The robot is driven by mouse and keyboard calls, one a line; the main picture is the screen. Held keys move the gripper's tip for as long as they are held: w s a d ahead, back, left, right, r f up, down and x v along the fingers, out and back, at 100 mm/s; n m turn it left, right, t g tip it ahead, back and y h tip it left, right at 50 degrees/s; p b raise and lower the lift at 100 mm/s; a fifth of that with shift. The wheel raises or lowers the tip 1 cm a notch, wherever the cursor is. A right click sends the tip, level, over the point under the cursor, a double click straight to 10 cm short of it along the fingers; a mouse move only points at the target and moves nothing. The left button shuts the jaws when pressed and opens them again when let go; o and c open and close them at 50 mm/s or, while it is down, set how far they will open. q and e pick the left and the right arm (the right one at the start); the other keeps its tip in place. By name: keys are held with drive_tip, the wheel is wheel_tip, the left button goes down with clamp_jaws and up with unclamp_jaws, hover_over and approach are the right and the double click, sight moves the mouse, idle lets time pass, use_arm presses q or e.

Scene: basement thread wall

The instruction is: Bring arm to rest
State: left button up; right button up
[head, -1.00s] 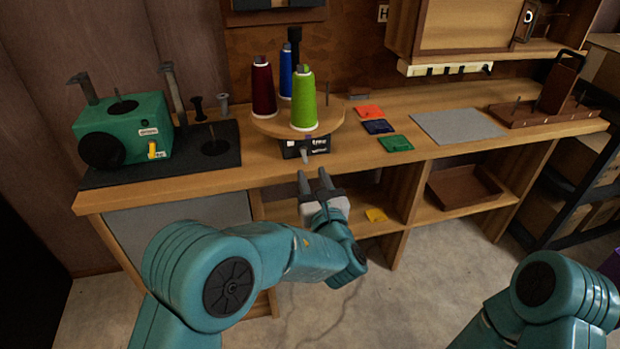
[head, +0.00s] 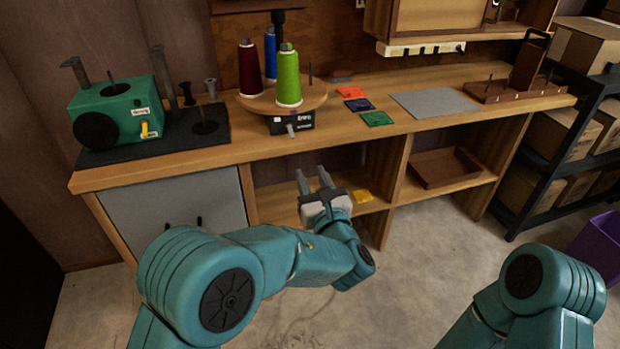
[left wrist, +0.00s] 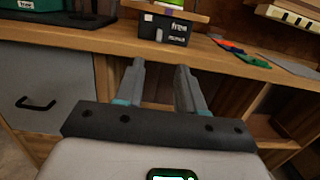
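My left gripper (head: 314,182) is in front of the workbench (head: 330,118), lower than its top and near the open shelf under it. Its two grey fingers stand apart with nothing between them; the left wrist view (left wrist: 160,72) shows the same gap. The fingers point toward the bench, below the black box (head: 291,122) under the thread turntable (head: 316,95). My right arm (head: 545,285) shows at the lower right, but its gripper is out of the picture.
Dark red, blue and green thread cones (head: 288,75) stand on the turntable. A green machine (head: 122,112) sits at the bench's left. A yellow packet (head: 362,196) lies on the lower shelf beside my left gripper. A purple bin (head: 600,245) stands at right. The floor in front is clear.

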use_arm(q)
drive_tip(key=shift+s+d, duration=0.1)
drive_tip(key=shift+s, duration=0.25)
use_arm(e)
drive_tip(key=shift+s, duration=0.4)
